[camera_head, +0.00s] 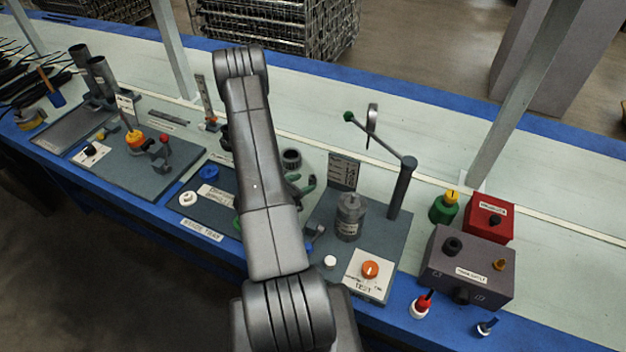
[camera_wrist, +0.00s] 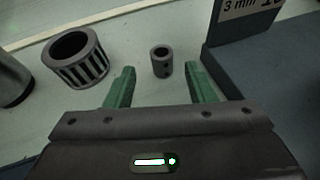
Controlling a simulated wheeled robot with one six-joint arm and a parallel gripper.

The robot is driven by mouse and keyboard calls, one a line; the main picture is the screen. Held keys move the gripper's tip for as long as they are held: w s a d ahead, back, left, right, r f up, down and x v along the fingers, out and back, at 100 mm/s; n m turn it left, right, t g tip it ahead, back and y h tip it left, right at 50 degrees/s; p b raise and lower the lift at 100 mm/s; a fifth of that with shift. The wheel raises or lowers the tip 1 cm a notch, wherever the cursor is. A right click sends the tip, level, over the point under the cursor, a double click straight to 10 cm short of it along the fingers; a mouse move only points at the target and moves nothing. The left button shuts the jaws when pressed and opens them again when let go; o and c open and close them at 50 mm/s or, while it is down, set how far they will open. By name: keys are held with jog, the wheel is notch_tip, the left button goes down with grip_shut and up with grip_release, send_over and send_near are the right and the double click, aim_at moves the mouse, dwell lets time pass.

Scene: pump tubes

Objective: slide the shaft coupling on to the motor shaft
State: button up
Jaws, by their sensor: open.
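The likely shaft coupling (camera_wrist: 161,63), a small dark grey collar with a bore and a side hole, stands upright on the pale bench in the wrist view. My gripper (camera_wrist: 160,70) is open, with its green fingers to either side of the collar in the picture and visible gaps to both. I cannot tell how far above the bench the fingertips are. In the head view my gripper (camera_head: 301,187) is partly hidden behind my arm, and I cannot make out the collar.
A slotted dark ring (camera_wrist: 76,62) stands left of the collar. A dark block with a sign (camera_wrist: 248,8) rises at right. Near the motor are an orange knob (camera_head: 370,269) and a post (camera_head: 402,188) with a green-tipped lever. A grey box (camera_head: 467,268) stands further right.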

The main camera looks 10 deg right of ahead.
aim_at(310, 180)
jog(key=shift+p+x, duration=0.5)
jog(key=shift+x, duration=2.25)
jog(key=shift+d+r, duration=0.1)
jog(key=shift+c, duration=0.2)
grip_shut()
